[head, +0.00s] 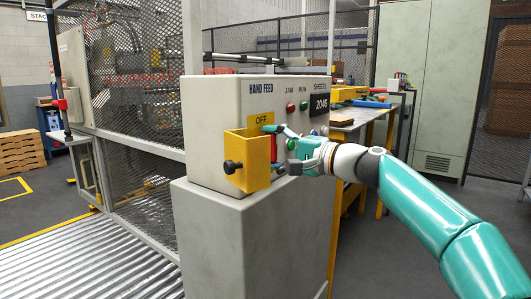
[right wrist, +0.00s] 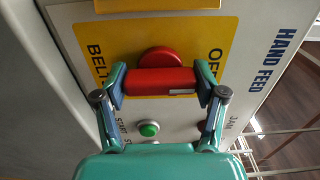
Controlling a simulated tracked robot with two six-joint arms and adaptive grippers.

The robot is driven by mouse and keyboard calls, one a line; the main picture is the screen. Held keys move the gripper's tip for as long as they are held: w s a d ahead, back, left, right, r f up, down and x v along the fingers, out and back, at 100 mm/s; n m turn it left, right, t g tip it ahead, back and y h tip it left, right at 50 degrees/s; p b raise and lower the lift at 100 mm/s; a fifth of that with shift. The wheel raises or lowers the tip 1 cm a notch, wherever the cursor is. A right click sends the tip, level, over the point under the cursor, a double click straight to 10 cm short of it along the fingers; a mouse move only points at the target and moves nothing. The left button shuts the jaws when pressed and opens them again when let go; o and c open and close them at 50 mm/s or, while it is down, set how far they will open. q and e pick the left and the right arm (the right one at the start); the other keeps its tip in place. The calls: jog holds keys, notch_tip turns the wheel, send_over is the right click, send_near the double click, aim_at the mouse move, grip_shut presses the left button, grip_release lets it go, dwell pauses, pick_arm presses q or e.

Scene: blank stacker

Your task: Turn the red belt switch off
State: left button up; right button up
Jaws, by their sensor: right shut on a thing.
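The red belt switch (right wrist: 160,82) has a bar-shaped handle in front of a round red hub, on a yellow plate (right wrist: 226,42) lettered BELT and OFF. In the right wrist view the bar lies level across the picture, one end towards OFF. My right gripper (right wrist: 161,88) is shut on the bar, one finger at each end. In the head view my right gripper (head: 274,150) is at the front of the grey control box (head: 213,125), right beside a yellow guard (head: 247,160), which hides most of the switch. My left gripper is not in view.
A black knob (head: 231,167) sticks out from the guard's side. A green button (right wrist: 148,129) sits below the switch in the wrist view. Small buttons and a 2046 display (head: 320,103) are on the box's upper right. A mesh fence (head: 145,70) stands behind, with rollers (head: 95,262) at lower left.

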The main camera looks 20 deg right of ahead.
jog(key=shift+a+f, duration=0.1)
jog(key=shift+f, duration=0.35)
jog(key=o, duration=1.1)
jog(key=shift+o, duration=0.2)
jog(key=shift+s+r, duration=0.2)
jog(key=shift+r, duration=0.1)
jog(key=shift+w, duration=0.1)
jog(key=v, duration=1.2)
jog(key=shift+f, duration=0.15)
